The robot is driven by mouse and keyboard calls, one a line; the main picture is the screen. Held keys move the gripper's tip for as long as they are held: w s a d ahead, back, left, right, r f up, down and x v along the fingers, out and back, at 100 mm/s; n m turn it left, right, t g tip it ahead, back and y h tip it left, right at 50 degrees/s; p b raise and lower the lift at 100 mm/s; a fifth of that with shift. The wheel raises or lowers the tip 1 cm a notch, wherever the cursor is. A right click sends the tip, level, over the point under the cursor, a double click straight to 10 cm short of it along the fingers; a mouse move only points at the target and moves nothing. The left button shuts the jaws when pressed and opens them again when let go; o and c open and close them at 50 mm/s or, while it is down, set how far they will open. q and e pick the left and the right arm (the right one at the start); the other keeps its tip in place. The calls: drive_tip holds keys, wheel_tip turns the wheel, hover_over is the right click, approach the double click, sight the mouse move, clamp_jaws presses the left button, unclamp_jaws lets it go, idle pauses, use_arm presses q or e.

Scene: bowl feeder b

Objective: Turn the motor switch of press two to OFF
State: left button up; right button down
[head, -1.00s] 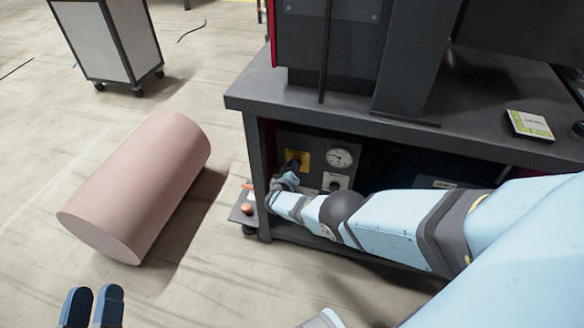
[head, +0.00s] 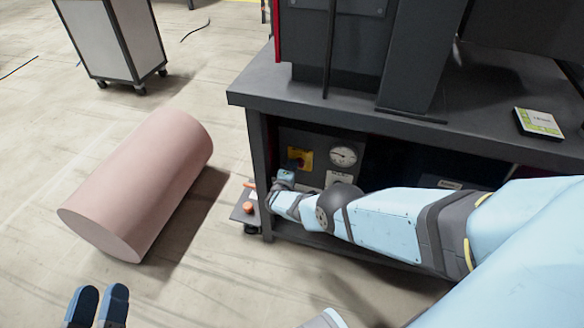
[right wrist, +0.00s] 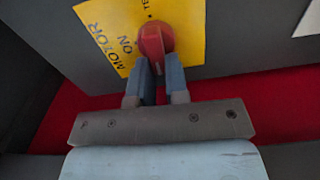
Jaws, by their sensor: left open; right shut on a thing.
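The motor switch is a red knob (right wrist: 155,40) on a yellow plate (right wrist: 112,32) that reads "MOTOR ON"; other lettering is partly cut off. My right gripper (right wrist: 160,72) is shut on the red knob from below. I cannot tell for sure which position the knob points to. In the head view the yellow plate (head: 306,157) shows on the dark panel under the press table, and my right gripper (head: 286,176) partly covers the knob. My left gripper (head: 98,305) is open and empty at the bottom left, far from the switch.
A round gauge (head: 343,156) sits right of the switch. The table top (head: 300,102) overhangs the panel, with a table leg (head: 257,150) at left. A small low cart (head: 241,212) stands beside the leg. A large pink cylinder (head: 140,185) lies on the floor at left.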

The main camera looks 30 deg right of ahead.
use_arm(q)
drive_tip(key=shift+f, duration=0.1)
use_arm(e)
drive_tip(key=shift+s+f+n, duration=0.1)
drive_tip(key=shift+f+n, duration=0.1)
drive_tip(key=shift+n, duration=0.3)
use_arm(q)
drive_tip(key=shift+s+f, duration=0.1)
use_arm(e)
drive_tip(key=c, duration=1.1)
unclamp_jaws()
drive_tip(key=shift+r, duration=0.1)
use_arm(q)
drive_tip(key=shift+a+f+g+y+p, duration=0.9)
drive_tip(key=shift+a+f+y+p, duration=0.6)
drive_tip(key=shift+p, duration=1.85)
use_arm(e)
drive_tip(key=shift+v, duration=6.9)
